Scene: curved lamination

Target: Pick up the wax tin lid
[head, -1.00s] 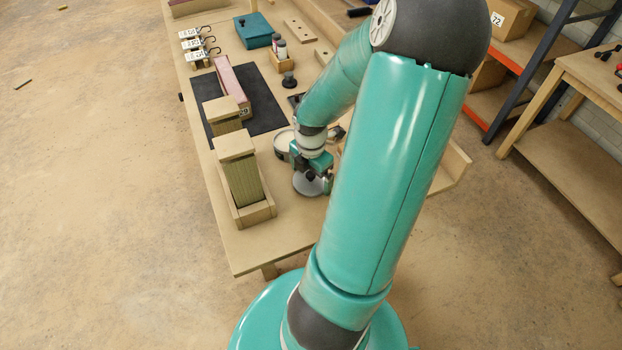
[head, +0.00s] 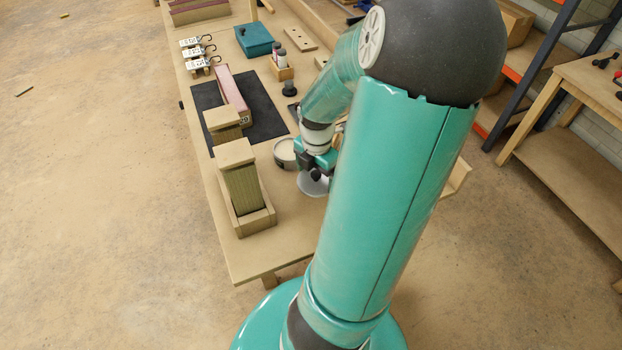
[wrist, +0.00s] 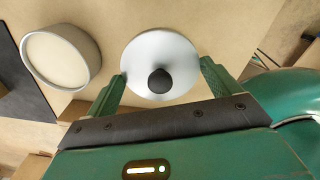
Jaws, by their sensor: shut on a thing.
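The wax tin lid is a pale grey disc with a black knob; it shows in the head view (head: 312,187) and in the wrist view (wrist: 160,50). My gripper (head: 318,174) is above the bench, with its two green fingers on opposite sides of the lid, shut on its rim in the wrist view (wrist: 163,69). The knob sits between the fingers and points toward the wrist camera. The open wax tin (wrist: 92,60), round with cream wax inside, stands beside the lid; it also shows in the head view (head: 284,162). My arm hides part of the bench.
A wooden holder (head: 262,222) with an upright laminated block is left of my gripper. A black mat (head: 268,120) carries a pink block (head: 232,93). A teal box (head: 254,40), bottles and clamps stand farther back. The bench front is clear.

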